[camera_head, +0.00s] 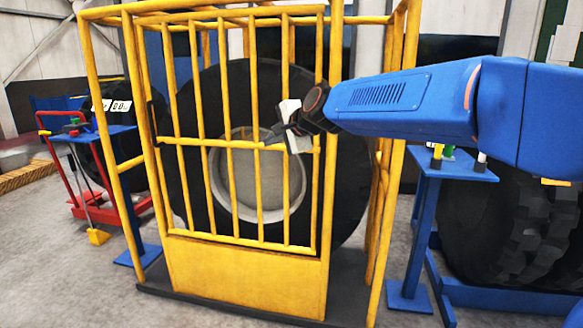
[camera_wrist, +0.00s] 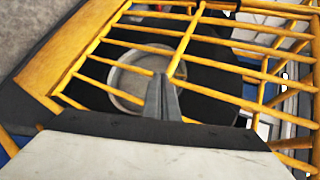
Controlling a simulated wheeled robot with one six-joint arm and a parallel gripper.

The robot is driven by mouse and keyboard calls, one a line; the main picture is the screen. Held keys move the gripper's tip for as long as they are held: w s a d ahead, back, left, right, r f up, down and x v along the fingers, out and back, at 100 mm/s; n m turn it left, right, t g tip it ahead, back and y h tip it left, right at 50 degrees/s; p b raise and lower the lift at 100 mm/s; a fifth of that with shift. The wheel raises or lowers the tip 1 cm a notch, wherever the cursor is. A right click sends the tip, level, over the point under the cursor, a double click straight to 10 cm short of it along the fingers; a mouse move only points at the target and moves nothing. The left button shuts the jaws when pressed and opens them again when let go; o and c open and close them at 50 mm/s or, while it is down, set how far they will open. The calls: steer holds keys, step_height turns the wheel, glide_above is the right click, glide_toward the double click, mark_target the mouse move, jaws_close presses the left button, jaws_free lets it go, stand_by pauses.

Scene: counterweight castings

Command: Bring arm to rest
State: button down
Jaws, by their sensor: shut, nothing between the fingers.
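My gripper (camera_head: 272,137) is at the end of my blue arm, which reaches in from the right in the head view. It is in front of the yellow cage's barred gate, near the gate's middle rail. In the wrist view my gripper (camera_wrist: 161,80) shows as two dark grey fingers close together, with nothing between them. The yellow cage (camera_head: 245,275) stands upright around a large black tyre (camera_head: 205,95) with a pale round hub (camera_head: 240,175). The bars of the cage (camera_wrist: 75,55) fill much of the wrist view. I cannot tell whether the fingers touch a bar.
A blue stand (camera_head: 425,215) with small coloured items is at the right, partly under my arm. A blue table (camera_head: 95,133) and a red cart (camera_head: 85,210) stand at the left. The grey floor (camera_head: 75,280) at the front left is clear.

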steer(key=s+d+f+n+g+h, duration=0.15)
steer(key=s+d+f+n, duration=0.3)
steer(key=s+d, duration=0.75)
steer(key=s+d+f+n+g+h, duration=0.1)
steer(key=s+d+f+n+h, duration=0.1)
steer(key=s+d+f, duration=0.5)
steer(key=s+d+f+n+g+h, duration=0.1)
steer(key=s+d+f+n+h, duration=0.1)
steer(key=s+d+f, duration=0.5)
steer(key=s+d+f+n+g+h, duration=0.1)
steer(key=s+d+f, duration=0.7)
steer(key=s, duration=0.8)
steer(key=shift+s+d+n+g+h, duration=0.2)
steer(key=shift+d+n+g+h, duration=0.2)
steer(key=shift+n+h, duration=0.2)
